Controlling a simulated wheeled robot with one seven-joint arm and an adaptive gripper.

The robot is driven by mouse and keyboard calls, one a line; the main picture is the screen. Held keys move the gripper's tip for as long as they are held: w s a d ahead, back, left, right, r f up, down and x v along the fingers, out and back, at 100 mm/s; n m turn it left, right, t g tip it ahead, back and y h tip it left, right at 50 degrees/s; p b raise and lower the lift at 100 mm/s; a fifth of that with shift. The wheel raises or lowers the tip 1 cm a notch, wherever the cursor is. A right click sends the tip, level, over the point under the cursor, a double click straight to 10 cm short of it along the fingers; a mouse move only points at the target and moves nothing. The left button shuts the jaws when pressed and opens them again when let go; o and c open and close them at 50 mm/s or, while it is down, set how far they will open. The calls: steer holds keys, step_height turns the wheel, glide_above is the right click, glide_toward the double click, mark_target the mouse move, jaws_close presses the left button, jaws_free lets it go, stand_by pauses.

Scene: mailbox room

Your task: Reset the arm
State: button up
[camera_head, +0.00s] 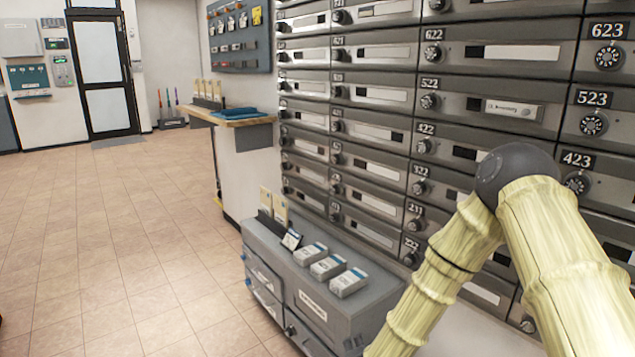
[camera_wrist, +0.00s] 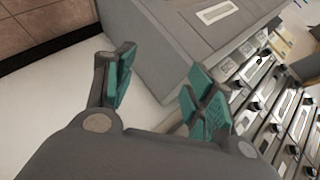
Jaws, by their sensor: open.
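My gripper (camera_wrist: 160,95) shows in the wrist view with its two teal-padded fingers spread apart. Nothing is between them. Beyond the fingertips is a grey cabinet (camera_wrist: 165,45), with a white surface to its left. In the head view my arm, in a pale yellow ribbed cover with a dark joint, is bent at the right side, in front of the mailboxes (camera_head: 450,100). The gripper itself is out of the head view, below the frame or hidden.
A low grey cabinet (camera_head: 330,300) with several small boxes (camera_head: 328,267) on top stands left of my arm. A wooden counter (camera_head: 232,118) juts from the wall behind it. The tiled floor (camera_head: 110,240) at left is clear up to a door (camera_head: 103,75).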

steer(key=s+d+f+n+g+y, duration=0.1)
steer(key=s+f+n+g, duration=0.1)
steer(key=s+f, duration=0.35)
steer(key=s+d+f+n+g, duration=0.1)
steer(key=s+f+n, duration=0.2)
steer(key=s+f, duration=0.25)
steer(key=s+d+f+n+g, duration=0.3)
steer(key=s, duration=0.8)
steer(key=s+d+f+n+g, duration=0.2)
steer(key=s+d+g, duration=0.1)
steer(key=s, duration=0.7)
steer(key=s+d+f+n+g, duration=0.2)
steer(key=s+d+f+n, duration=0.15)
steer(key=s, duration=0.75)
step_height(320, 180, up, 32)
steer(key=p, duration=3.1)
steer(key=shift+g, duration=0.3)
